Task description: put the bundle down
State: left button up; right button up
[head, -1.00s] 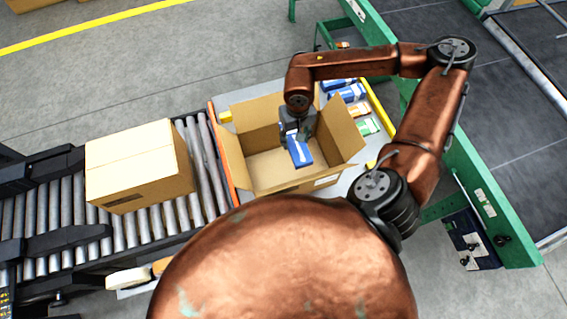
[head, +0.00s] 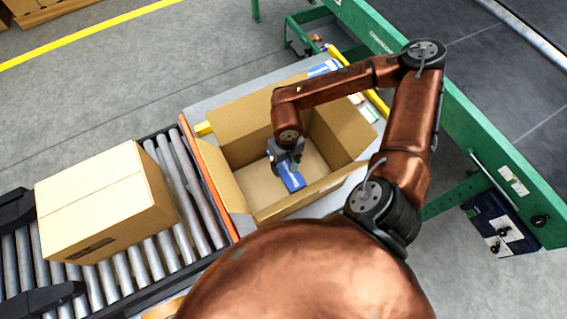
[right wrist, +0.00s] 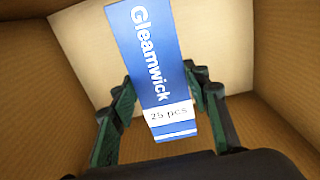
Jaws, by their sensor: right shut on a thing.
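The bundle (head: 291,178) is blue with a white band. My right gripper (head: 286,158) is shut on it and holds it inside the open cardboard box (head: 237,189). In the right wrist view the bundle (right wrist: 148,62) shows the words "Gleamwick" and "25 pcs" and sits between the two fingers of my right gripper (right wrist: 160,100). The box floor (right wrist: 215,40) is behind it; I cannot tell whether the bundle touches it. No other bundle shows inside the box. My left gripper is not in view.
A closed carton (head: 105,200) stands on the roller conveyor (head: 190,185) to the left. More bundles (head: 325,68) lie on the table behind the box, partly hidden by my arm. The box walls stand close around my gripper. A green machine frame (head: 480,150) runs along the right.

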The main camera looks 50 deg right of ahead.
aim_at(286, 173)
notch_tip(286, 173, down, 6)
jog(key=shift+r+b, duration=0.1)
jog(key=shift+b, duration=0.55)
notch_tip(286, 173, down, 3)
jog(key=shift+r+b, duration=0.1)
jog(key=shift+b, duration=0.3)
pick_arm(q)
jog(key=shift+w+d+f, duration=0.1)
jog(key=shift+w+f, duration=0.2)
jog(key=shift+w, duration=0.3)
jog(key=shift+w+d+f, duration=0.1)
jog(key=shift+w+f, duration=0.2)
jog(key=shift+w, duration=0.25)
pick_arm(e)
jog(key=shift+r, duration=0.1)
jog(key=o, duration=0.8)
jog(key=shift+f, duration=0.2)
jog(key=shift+c, duration=0.2)
jog(key=o, duration=0.5)
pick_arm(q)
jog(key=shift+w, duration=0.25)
pick_arm(e)
jog(key=shift+r, duration=0.15)
